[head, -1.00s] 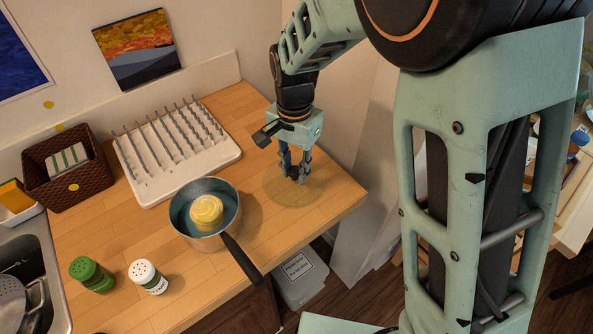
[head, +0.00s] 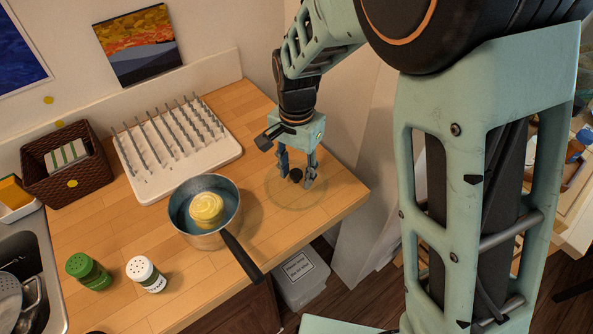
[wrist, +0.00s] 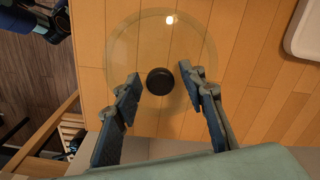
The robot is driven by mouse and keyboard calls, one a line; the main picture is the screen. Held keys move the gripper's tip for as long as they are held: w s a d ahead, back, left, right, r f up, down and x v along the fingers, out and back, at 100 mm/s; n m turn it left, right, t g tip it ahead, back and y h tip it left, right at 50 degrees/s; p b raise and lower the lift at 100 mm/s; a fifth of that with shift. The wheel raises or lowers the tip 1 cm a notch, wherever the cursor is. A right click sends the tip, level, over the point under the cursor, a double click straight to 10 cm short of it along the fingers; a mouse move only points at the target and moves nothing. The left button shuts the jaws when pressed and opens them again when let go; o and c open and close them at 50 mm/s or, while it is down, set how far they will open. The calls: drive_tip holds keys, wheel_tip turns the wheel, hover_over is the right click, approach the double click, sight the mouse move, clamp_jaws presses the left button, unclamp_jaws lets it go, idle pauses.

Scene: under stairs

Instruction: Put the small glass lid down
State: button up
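The small glass lid (head: 277,198) is a clear, faintly tinted disc with a black knob. It lies on the wooden counter near its right end, to the right of the saucepan. My gripper (head: 296,180) is just over the lid with its fingers spread. In the wrist view the lid (wrist: 130,50) shows with its knob (wrist: 160,81) between the fingertips of my gripper (wrist: 157,84), with a gap on each side. My gripper is open and holds nothing.
A saucepan (head: 180,211) with something yellow in it stands left of the lid, its handle toward the front edge. A white drying rack (head: 160,188) is behind. Two shakers (head: 145,273) stand at front left. The counter's right edge is close to the lid.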

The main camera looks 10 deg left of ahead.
sight(297, 172)
wheel_tip(297, 172, up, 12)
drive_tip(key=shift+r, duration=0.15)
idle(0.3)
